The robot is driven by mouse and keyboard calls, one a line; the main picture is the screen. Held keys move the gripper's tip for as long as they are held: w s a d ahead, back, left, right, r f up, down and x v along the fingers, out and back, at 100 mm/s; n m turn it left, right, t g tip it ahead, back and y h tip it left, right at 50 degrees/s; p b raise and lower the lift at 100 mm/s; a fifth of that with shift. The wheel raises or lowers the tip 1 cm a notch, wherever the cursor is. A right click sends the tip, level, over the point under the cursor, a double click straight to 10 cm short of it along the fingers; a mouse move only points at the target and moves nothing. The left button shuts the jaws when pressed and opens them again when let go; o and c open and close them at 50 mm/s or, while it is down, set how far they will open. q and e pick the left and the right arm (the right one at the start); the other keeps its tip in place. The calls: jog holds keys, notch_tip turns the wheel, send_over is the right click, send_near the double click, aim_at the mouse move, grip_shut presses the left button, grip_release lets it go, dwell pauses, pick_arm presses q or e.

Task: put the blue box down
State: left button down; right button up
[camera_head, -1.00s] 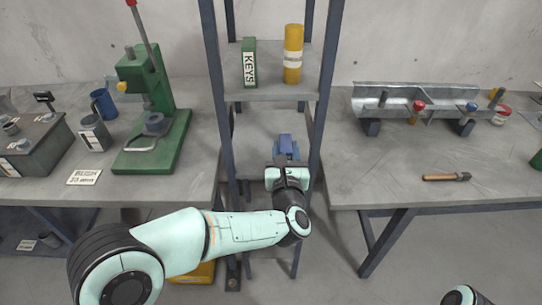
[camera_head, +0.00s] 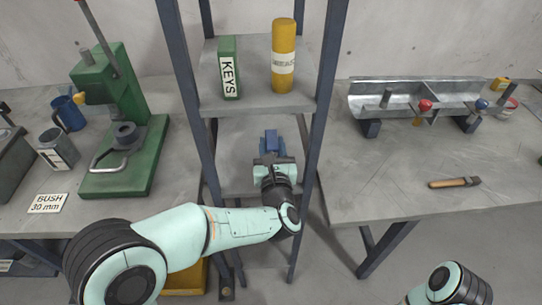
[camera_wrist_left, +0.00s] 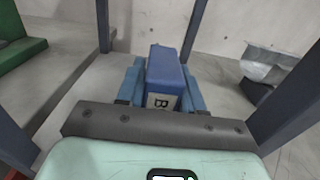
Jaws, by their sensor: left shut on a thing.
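The blue box (camera_head: 271,137) is held in my left gripper (camera_head: 271,148), between the uprights of the dark-framed shelf rack. In the left wrist view the box (camera_wrist_left: 165,68) stands upright between the two blue fingers, with a white label showing part of a letter. The left gripper (camera_wrist_left: 163,92) is shut on it. The box is over the grey lower shelf (camera_head: 235,135); I cannot tell whether its underside touches it. My right gripper is out of view; only part of that arm shows at the bottom right.
The upper shelf (camera_head: 250,98) holds a green KEYS box (camera_head: 229,68) and a yellow cylinder (camera_head: 284,55). Rack uprights (camera_head: 325,90) stand close on both sides of my arm. A green press (camera_head: 125,130) stands left; a metal trough (camera_head: 415,100) and hammer (camera_head: 454,183) lie right.

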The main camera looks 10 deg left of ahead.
pick_arm(q)
notch_tip(320, 180, down, 4)
jog(key=shift+r, duration=0.25)
jog(key=shift+f+b, duration=0.15)
jog(key=shift+b, duration=0.15)
jog(key=c, duration=0.7)
grip_release()
jog(key=shift+r+p, duration=0.2)
jog(key=shift+p, duration=0.1)
jog(key=b+v, duration=0.2)
jog(key=v, duration=1)
